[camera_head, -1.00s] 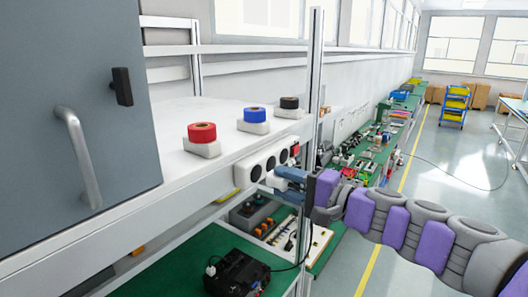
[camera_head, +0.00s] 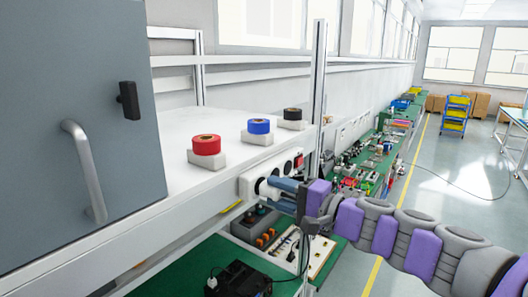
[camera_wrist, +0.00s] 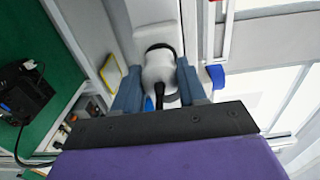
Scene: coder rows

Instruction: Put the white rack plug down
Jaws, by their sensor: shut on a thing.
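The white rack plug (camera_wrist: 160,70) shows in the wrist view, between my two blue-grey fingers, with a dark cable behind it. My gripper (camera_head: 277,190) is shut on it. In the head view the fingers are at the near end of the white socket strip (camera_head: 250,184), which has a row of round dark sockets below the shelf edge. The plug faces the strip in the wrist view; whether it is seated in a socket or just in front of it I cannot tell. The fingers hide most of the plug in the head view.
A grey cabinet (camera_head: 60,90) stands at left. An upright post (camera_head: 318,90) rises behind my gripper. A black device (camera_head: 238,280) sits on the green bench below.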

